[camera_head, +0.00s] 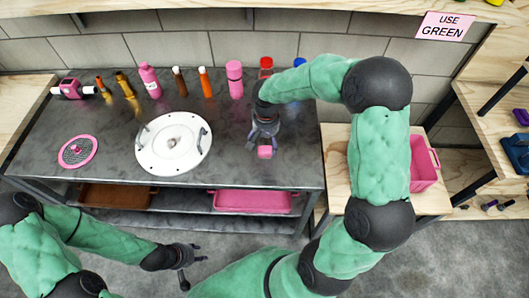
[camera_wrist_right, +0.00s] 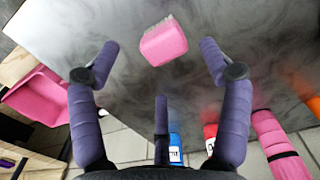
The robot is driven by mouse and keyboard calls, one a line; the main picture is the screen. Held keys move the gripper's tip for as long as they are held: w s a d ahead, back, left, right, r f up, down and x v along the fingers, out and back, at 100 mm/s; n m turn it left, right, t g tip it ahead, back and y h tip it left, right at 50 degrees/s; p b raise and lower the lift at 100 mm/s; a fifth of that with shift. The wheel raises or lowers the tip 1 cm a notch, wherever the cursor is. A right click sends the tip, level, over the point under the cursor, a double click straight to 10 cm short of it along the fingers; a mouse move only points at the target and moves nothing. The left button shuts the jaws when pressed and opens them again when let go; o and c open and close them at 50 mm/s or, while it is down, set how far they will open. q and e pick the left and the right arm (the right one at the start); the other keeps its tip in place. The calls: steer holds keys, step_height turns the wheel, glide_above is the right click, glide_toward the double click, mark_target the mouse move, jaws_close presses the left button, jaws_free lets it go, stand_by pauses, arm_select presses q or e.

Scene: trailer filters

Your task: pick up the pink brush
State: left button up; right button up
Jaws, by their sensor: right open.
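The pink brush (camera_head: 264,152) lies on the dark metal table near its right front part. In the right wrist view the brush (camera_wrist_right: 163,42) shows a pink block with pale bristles along one edge. My right gripper (camera_head: 262,138) is over the table close to the brush. Its fingers (camera_wrist_right: 160,62) are spread apart, with the brush between and beyond their tips and a gap on each side. My left gripper (camera_head: 187,268) hangs low in front of the table, empty, far from the brush; its finger opening is too small to judge.
A white round lid (camera_head: 150,160) with handles and a pink-rimmed disc (camera_head: 78,151) lie on the table (camera_head: 225,150). Several bottles, including a pink one (camera_head: 235,80), line the back. A pink bin (camera_head: 424,165) stands on the wooden stand at right. A pink tray (camera_head: 252,202) sits below.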

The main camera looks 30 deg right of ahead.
mark_target(265, 149)
steer(key=shift+w+f, duration=0.1)
steer(key=shift+f, duration=0.55)
steer(key=shift+w+f+b, duration=0.15)
steer(key=shift+f+b, duration=1)
steer(key=shift+f, duration=1.5)
steer(key=c, duration=1.4)
